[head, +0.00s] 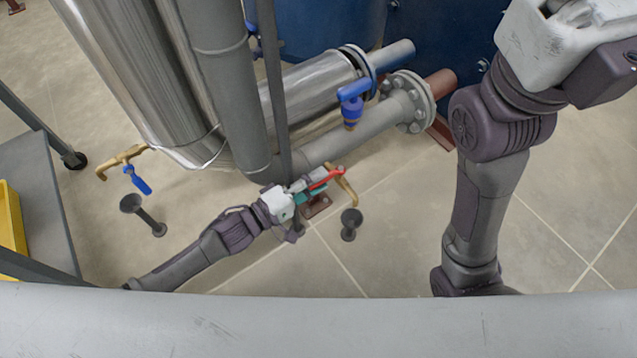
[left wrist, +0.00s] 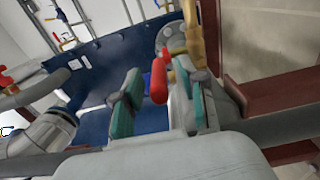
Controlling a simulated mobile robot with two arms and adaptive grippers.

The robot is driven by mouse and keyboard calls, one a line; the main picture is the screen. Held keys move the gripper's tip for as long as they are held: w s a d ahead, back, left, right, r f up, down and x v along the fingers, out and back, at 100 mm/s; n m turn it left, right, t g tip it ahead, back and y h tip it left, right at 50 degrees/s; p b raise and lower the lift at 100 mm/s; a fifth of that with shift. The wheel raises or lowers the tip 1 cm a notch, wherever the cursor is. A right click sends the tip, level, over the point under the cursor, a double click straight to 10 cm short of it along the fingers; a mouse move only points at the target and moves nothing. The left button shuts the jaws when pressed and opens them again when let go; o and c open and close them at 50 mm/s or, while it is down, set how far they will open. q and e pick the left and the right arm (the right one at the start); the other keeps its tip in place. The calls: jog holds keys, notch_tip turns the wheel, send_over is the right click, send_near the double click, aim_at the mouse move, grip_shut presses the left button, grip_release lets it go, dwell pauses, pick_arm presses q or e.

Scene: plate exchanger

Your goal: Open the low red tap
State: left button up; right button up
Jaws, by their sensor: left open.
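The low red tap shows as a red lever (head: 327,179) on a brass spout (head: 346,188) at the foot of the grey pipes, in the middle of the head view. My left gripper (head: 307,193) reaches it from the lower left and is open. In the left wrist view the red lever (left wrist: 158,82) lies between the two teal-padded fingers of the gripper (left wrist: 162,92), closer to the right finger. Whether a finger touches it, I cannot tell. The brass body (left wrist: 193,35) is behind the right finger. My right arm is at the right; its fingers are out of view.
Another brass tap (head: 122,160) with a blue lever is at the left, near a floor drain (head: 132,204). A second drain (head: 351,222) is below the red tap. Grey pipes crowd the gripper.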

pick_arm(q)
jog(key=shift+w+d, duration=0.2)
jog(key=shift+d, duration=0.1)
grip_shut()
jog(key=shift+s, duration=0.1)
